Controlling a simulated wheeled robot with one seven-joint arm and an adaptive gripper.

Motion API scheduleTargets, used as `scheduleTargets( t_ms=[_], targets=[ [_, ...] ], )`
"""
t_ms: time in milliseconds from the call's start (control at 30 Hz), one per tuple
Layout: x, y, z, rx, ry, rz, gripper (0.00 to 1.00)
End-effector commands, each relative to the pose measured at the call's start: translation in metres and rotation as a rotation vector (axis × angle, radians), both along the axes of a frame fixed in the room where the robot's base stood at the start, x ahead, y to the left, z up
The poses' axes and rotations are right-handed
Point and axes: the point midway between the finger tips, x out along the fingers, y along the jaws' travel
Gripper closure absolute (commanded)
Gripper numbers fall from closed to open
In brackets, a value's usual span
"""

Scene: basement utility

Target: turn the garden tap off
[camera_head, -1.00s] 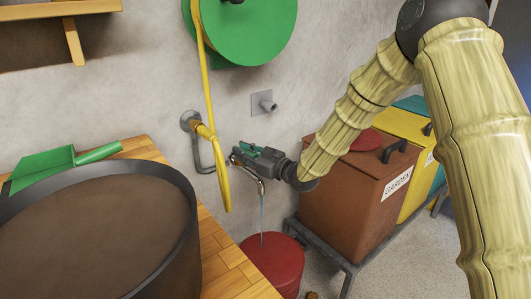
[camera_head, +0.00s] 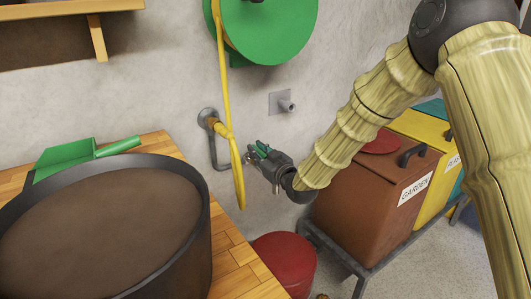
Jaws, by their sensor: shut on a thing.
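The garden tap (camera_head: 276,187) is on the wall at the end of a grey pipe, near the middle of the view. Only part of its metal spout shows below my gripper, and no water stream is visible under it. My gripper (camera_head: 257,156), dark with a green part, is at the tap from the right and is shut on it. The fingers hide the tap's handle, so its exact angle cannot be told.
A yellow hose (camera_head: 239,175) hangs left of the tap from a green reel (camera_head: 270,30). A red bucket (camera_head: 284,262) stands below. A wooden bench (camera_head: 235,262) with a large soil-filled pot (camera_head: 195,250) is at left. A brown GARDEN bin (camera_head: 350,200) stands right.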

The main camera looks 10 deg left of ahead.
Motion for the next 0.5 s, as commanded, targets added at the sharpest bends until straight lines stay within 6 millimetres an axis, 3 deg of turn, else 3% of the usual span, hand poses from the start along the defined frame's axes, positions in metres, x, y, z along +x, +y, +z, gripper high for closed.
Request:
scheduleTargets(
  t_ms=[167, 200, 300, 500],
  targets=[
    [0.0026, -0.0012, 0.0046, 0.002, -0.009, -0.002, 1.0],
    [0.0026, -0.0013, 0.0046, 0.002, -0.009, -0.002, 0.77],
    [0.0023, -0.0021, 0.0043, 0.003, -0.008, -0.003, 0.59],
    [0.0014, -0.0023, 0.0024, 0.001, -0.005, -0.002, 0.59]
  ],
)
